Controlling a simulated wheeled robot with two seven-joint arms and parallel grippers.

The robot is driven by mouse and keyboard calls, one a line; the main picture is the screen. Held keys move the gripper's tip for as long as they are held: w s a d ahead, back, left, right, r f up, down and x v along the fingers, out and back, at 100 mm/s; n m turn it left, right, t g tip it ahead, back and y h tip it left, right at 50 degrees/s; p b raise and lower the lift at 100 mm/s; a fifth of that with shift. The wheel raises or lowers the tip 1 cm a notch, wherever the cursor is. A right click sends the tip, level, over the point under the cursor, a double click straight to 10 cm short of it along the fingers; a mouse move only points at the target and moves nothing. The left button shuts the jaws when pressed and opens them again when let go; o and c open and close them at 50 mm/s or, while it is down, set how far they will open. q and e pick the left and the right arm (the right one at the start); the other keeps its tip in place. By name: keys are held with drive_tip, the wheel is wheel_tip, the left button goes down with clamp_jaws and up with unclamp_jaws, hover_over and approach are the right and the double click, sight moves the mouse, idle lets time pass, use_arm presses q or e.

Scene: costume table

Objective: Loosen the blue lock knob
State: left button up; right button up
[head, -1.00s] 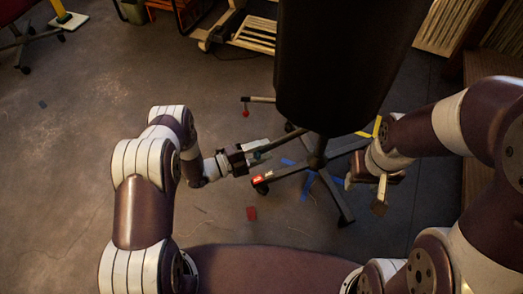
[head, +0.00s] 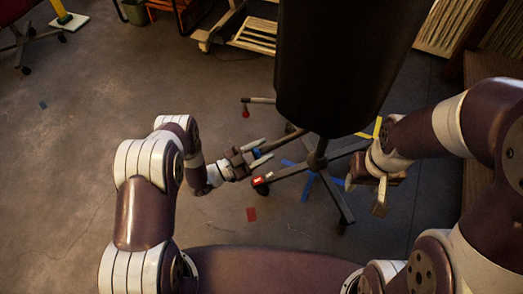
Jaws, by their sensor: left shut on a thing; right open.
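The blue lock knob (head: 257,152) shows as a small patch of blue between the fingers of my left gripper (head: 263,153). The gripper is shut on it, and the fingers hide part of it. A dark rod (head: 287,140) runs from beside the knob toward the stand under a large black form (head: 342,60). My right gripper (head: 367,192) is open and apparently empty, to the right of the stand, with its fingers pointing down.
The stand's base (head: 316,162) spreads dark legs over the floor. Blue tape (head: 308,186), yellow tape (head: 377,127) and a red patch (head: 251,214) mark the floor. A pale wooden slatted thing (head: 255,33) stands behind. Open floor lies at left.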

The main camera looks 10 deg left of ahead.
use_arm(q)
drive_tip(key=n+t, duration=0.1)
drive_tip(key=n, duration=0.4)
drive_tip(key=shift+y, duration=0.3)
drive_tip(key=n+y+p, duration=0.1)
drive_tip(key=n, duration=0.5)
drive_tip(key=shift+n+t, duration=0.3)
drive_tip(key=shift+t, duration=0.1)
drive_tip(key=n+p, duration=0.1)
drive_tip(key=n, duration=0.4)
drive_tip(key=shift+w+f+n+y, duration=0.1)
drive_tip(key=shift+n+y, duration=0.3)
drive_tip(key=n, duration=0.4)
drive_tip(key=shift+y, duration=0.3)
drive_tip(key=shift+f+n, duration=0.1)
drive_tip(key=shift+n, duration=0.3)
drive_tip(key=o, duration=1)
drive_tip(key=shift+o, duration=0.2)
drive_tip(key=shift+a, duration=0.1)
